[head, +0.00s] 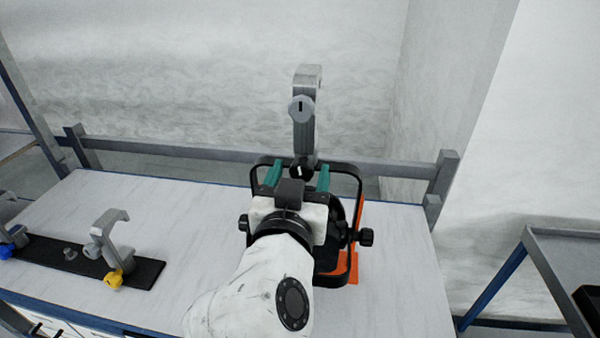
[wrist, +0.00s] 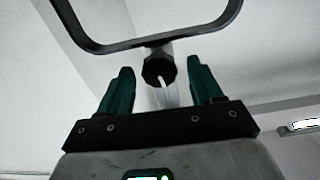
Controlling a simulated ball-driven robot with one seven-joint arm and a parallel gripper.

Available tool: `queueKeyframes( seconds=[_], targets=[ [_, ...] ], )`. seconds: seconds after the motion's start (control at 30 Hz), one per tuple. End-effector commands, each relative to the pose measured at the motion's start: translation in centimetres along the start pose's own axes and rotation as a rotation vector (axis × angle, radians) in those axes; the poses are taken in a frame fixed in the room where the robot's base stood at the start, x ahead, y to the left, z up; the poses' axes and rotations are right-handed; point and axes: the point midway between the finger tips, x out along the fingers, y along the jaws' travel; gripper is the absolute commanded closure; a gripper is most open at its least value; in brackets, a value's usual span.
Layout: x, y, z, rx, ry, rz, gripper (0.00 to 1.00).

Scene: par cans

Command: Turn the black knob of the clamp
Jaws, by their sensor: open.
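The clamp (head: 304,135) is a grey metal hook standing upright at the back of the table, above the black lamp yoke. Its black knob (head: 301,172) with a pale mark sits low on the clamp. My gripper (head: 298,177) is open, its two teal fingers apart on either side of the knob in the head view. In the wrist view the black knob (wrist: 159,69) shows between the fingertips of my gripper (wrist: 160,73), with visible gaps on both sides. I cannot tell how far it lies beyond the tips. My wrist hides most of the lamp body.
At left a black strip (head: 140,274) bears grey clamps with a yellow knob (head: 114,278) and a blue knob (head: 6,250). A grey rail (head: 240,154) runs behind.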

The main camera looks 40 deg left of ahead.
Motion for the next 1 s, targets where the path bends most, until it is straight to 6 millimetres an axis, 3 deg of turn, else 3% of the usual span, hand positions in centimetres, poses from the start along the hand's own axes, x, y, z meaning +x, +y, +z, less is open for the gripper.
queueKeyframes(
  seconds=[0.27, 0.83, 1.0],
  targets=[
    [0.1, 0.02, 0.05, 0.0, -0.001, 0.0, 0.36],
    [0.06, 0.01, 0.06, 0.0, -0.001, 0.0, 0.9],
    [0.06, 0.01, 0.04, -0.007, -0.001, 0.0, 0.92]
  ],
)
